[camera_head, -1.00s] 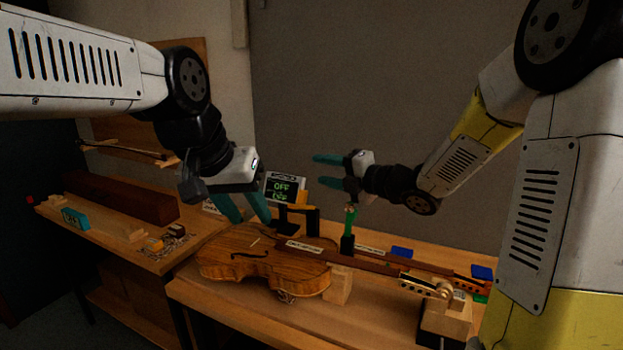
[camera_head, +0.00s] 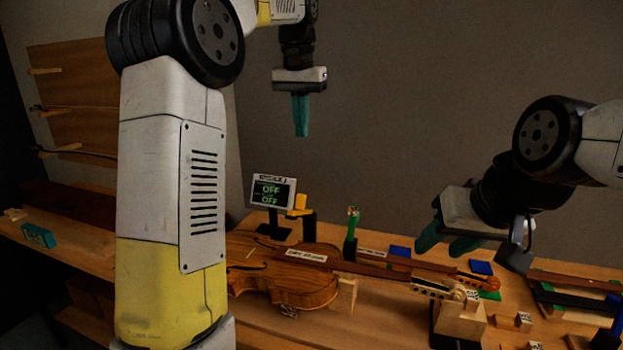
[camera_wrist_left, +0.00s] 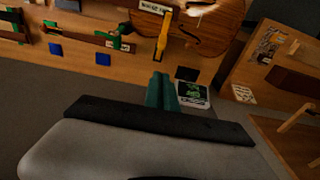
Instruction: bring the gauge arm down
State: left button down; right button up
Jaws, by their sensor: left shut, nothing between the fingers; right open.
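The gauge shows as a yellow arm (camera_head: 300,203) on a black upright, behind the violin body and beside a small display (camera_head: 272,191) reading OFF on two lines. In the left wrist view the yellow arm (camera_wrist_left: 163,36) runs toward the violin's edge. I cannot tell whether its tip touches the violin (camera_head: 285,278). My left gripper (camera_head: 301,130) is shut and empty, high above and apart from the gauge. It also shows in the left wrist view (camera_wrist_left: 162,78). My right gripper (camera_head: 446,250) is open and empty above the violin's neck end.
A wooden block (camera_head: 343,294) stands by the violin body, and a stand (camera_head: 459,322) is under the scroll end. A black post with a green top (camera_head: 352,215) rises near the neck. Blue pads (camera_head: 481,267) lie behind. A side bench (camera_head: 75,250) is at left.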

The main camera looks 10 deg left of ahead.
pick_arm(q)
send_over(298, 201)
jog(key=w, duration=0.4)
notch_tip(298, 201, down, 10)
jog(key=f, duration=0.1)
jog(key=s+f, duration=0.1)
jog(key=f, duration=0.1)
jog(key=shift+s+d+f, duration=0.15)
jog(key=shift+s+d, duration=0.15)
jog(key=shift+s, duration=0.1)
jog(key=shift+s+f, duration=0.1)
jog(key=shift+f, duration=0.05)
jog(key=shift+s+a+f+t, duration=0.1)
jog(key=shift+s+f+t, duration=0.05)
jog(key=shift+s+t, duration=0.3)
jog(key=shift+s+a+f+t+h, duration=0.15)
jog(key=shift+s+f+t, duration=0.2)
jog(key=shift+s+t, duration=0.2)
jog(key=shift+s+a+f+t+h, duration=0.1)
jog(key=shift+s+f+t+h, duration=0.05)
jog(key=shift+s+f+t, duration=0.3)
jog(key=shift+s+a+f, duration=0.15)
jog(key=shift+s+f, duration=0.85)
jog(key=shift+s, duration=0.05)
